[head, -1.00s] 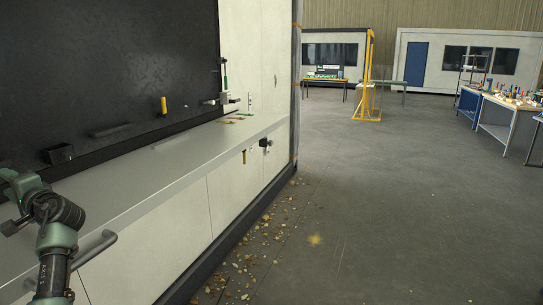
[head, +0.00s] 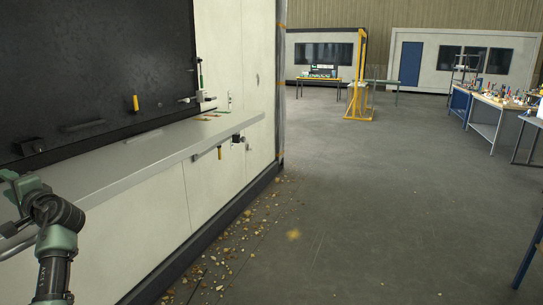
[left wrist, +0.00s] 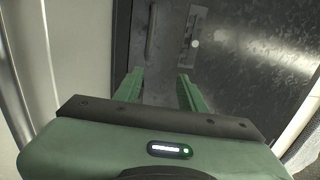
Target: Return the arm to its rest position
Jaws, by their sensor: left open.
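My left arm (head: 57,235) stands at the lower left of the head view, bent at a dark joint, in front of the grey counter. Its green and dark end reaches the left picture edge, and the fingertips are not clear there. In the left wrist view the two green fingers of my left gripper (left wrist: 160,86) are apart, with nothing between them. They point toward a dark, scuffed panel (left wrist: 235,65) with a bar-like handle (left wrist: 151,32). My right gripper is in neither view.
A grey counter (head: 110,172) with white cabinet fronts and a black back panel (head: 90,60) runs along the left. Yellowish debris (head: 232,245) litters the floor beside it. The floor (head: 380,190) ahead is open. Workbenches (head: 490,115) and a blue leg (head: 530,250) stand right.

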